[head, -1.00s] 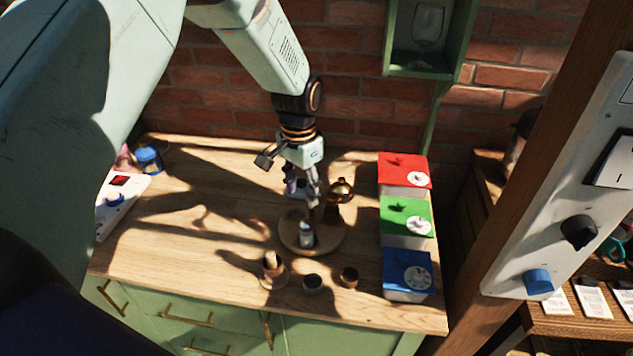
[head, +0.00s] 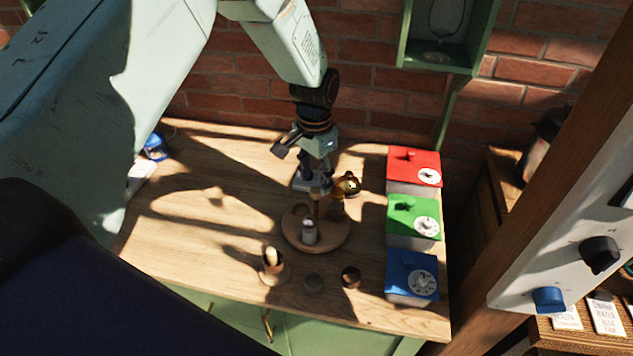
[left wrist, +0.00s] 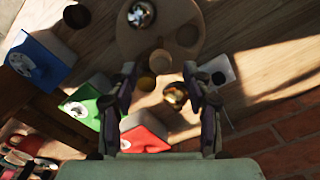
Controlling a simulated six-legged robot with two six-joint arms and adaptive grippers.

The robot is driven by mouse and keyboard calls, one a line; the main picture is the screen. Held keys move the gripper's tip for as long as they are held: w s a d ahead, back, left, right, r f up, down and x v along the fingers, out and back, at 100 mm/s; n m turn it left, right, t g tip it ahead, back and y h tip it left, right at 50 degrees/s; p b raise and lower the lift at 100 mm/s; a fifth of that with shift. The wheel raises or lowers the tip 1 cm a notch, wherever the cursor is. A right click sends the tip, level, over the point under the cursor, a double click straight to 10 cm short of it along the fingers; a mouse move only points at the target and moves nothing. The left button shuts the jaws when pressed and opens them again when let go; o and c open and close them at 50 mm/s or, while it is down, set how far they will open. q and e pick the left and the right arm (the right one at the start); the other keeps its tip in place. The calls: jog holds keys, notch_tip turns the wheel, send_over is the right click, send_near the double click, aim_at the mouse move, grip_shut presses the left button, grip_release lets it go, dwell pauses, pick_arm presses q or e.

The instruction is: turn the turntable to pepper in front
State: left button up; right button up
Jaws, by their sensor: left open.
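The turntable (head: 337,240) is a round wooden disc on the table, with an upright wooden post (head: 316,207) near its middle. A pale, silver-topped shaker (head: 309,232) stands on its front part; the silver top also shows in the left wrist view (left wrist: 141,13). I cannot tell which item is the pepper. My left gripper (head: 312,184) is open, pointing down just behind the post. In the left wrist view its fingers (left wrist: 160,74) are apart, with the post top (left wrist: 160,61) near the gap. My right gripper is out of view.
A golden object (head: 347,184) stands close behind the turntable, right of my left gripper. Red (head: 414,170), green (head: 413,217) and blue (head: 411,275) boxes line the right side. The table's left part is mostly clear.

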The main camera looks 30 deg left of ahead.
aim_at(316, 189)
pick_arm(q)
notch_tip(316, 189, down, 2)
jog(key=shift+a+f, duration=0.1)
jog(key=shift+w+f, duration=0.1)
jog(key=shift+f, duration=0.25)
jog(key=shift+w+d+f, duration=0.15)
jog(key=shift+w+d, duration=0.05)
jog(key=shift+d, duration=0.05)
jog(key=shift+s, duration=0.15)
jog(key=shift+s+a, duration=0.15)
jog(key=shift+a, duration=0.05)
jog(key=c, duration=0.3)
jog(key=shift+w+d, duration=0.1)
jog(key=shift+w, duration=0.1)
jog(key=c, duration=0.5)
grip_shut()
